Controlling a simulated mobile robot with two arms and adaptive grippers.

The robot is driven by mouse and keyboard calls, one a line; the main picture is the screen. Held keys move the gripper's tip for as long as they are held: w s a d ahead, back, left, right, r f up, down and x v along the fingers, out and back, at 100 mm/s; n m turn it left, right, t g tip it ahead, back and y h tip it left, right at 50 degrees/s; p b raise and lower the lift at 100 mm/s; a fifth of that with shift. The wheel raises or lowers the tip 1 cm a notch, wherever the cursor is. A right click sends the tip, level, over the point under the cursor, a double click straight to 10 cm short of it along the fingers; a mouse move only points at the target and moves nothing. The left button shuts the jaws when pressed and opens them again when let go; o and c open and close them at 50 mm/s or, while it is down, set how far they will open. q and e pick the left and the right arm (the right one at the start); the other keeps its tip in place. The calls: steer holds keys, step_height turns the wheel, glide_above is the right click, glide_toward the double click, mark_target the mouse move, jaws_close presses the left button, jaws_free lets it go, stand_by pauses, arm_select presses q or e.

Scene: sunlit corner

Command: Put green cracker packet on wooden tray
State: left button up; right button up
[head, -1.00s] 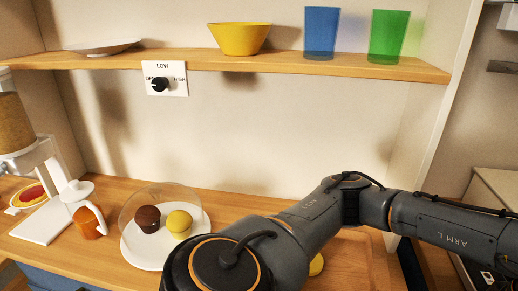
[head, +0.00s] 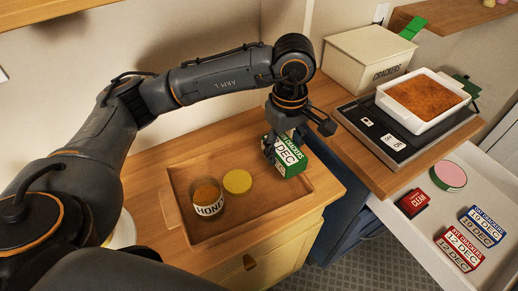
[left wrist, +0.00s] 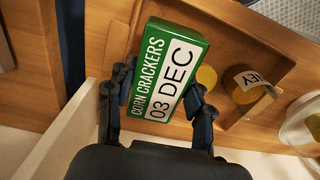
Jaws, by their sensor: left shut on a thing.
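The green cracker packet (head: 291,158), labelled corn crackers 03 DEC, is at the right end of the wooden tray (head: 235,222). My left gripper (head: 285,143) comes down from above and is shut on the packet. The left wrist view shows the packet (left wrist: 165,70) between the two fingers (left wrist: 158,98), overlapping the tray (left wrist: 222,35). I cannot tell whether the packet touches the tray floor. A honey jar (head: 207,203) and a round yellow lid (head: 237,181) are in the tray. My right gripper is not in view.
Right of the tray are a CRACKERS box (head: 368,62) and a black appliance (head: 392,128) bearing a white baking dish (head: 424,116). An open white drawer (head: 420,232) holds a red and a blue cracker packet, a small red box and a pink-topped round tin.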

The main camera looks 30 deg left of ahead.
arm_select(q)
steer(key=p, duration=0.1)
glide_toward(262, 166)
steer(key=shift+s+d+f, duration=0.3)
steer(key=shift+d+f, duration=0.35)
steer(key=shift+d, duration=0.05)
steer(key=shift+w+a+f+p, duration=0.15)
steer(key=shift+a+f+p, duration=0.2)
steer(key=shift+f, duration=0.2)
steer(key=f, duration=0.1)
steer(key=f+p, duration=0.1)
steer(key=f, duration=0.1)
steer(key=shift+w+a+p, duration=0.1)
steer(key=shift+a+p, duration=0.2)
steer(key=shift+a, duration=0.05)
steer(key=shift+f, duration=0.3)
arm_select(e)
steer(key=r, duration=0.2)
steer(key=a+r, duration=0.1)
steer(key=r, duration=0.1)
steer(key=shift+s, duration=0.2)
arm_select(q)
steer(key=shift+f, duration=0.1)
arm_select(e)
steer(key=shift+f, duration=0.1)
